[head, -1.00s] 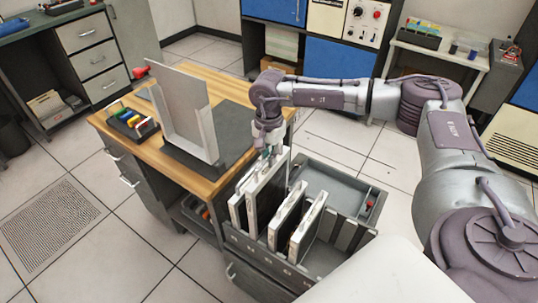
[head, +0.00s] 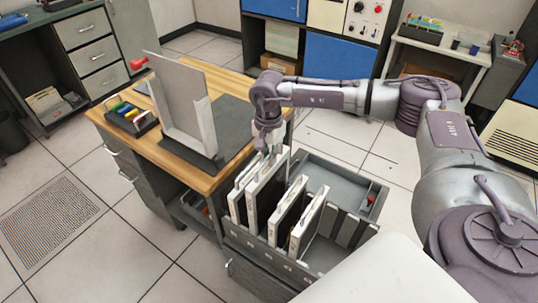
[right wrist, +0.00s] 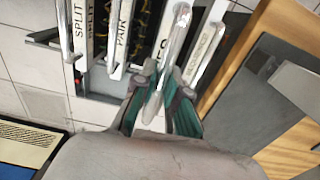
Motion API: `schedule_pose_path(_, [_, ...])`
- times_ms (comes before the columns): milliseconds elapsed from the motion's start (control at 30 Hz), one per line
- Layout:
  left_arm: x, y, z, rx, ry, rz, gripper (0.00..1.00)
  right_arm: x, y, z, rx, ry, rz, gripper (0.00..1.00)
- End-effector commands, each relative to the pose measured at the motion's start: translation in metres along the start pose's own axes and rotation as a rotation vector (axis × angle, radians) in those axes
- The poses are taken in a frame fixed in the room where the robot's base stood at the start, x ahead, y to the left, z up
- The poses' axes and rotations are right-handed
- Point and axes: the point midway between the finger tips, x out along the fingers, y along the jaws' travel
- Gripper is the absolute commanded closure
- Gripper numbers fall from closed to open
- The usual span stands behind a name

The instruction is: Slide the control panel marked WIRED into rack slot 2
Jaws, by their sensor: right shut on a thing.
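Several white control panels stand on edge in a grey rack bin (head: 342,181) in the head view. My right gripper (head: 268,146) is shut on the top of a tall white panel (head: 266,195), which sits higher than its neighbours. In the right wrist view my right gripper (right wrist: 163,88) is closed on this panel's bar-like handle (right wrist: 178,48); its own label is mostly hidden. I cannot read WIRED or the slot numbers. My left gripper is not in view.
A wooden desk (head: 218,173) stands left of the rack, with an upright grey plate in a frame (head: 188,110) and a tray of coloured items (head: 130,118). The rack's right part is more open. A white surface (head: 410,270) fills the front right.

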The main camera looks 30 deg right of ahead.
Motion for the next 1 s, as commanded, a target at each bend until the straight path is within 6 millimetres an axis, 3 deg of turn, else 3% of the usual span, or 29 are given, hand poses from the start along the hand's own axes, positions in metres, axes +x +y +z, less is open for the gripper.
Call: schedule_pose_path(1000, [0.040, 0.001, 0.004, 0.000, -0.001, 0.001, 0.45, 0.050, -0.002, 0.000, 0.000, 0.000, -0.007, 1.00])
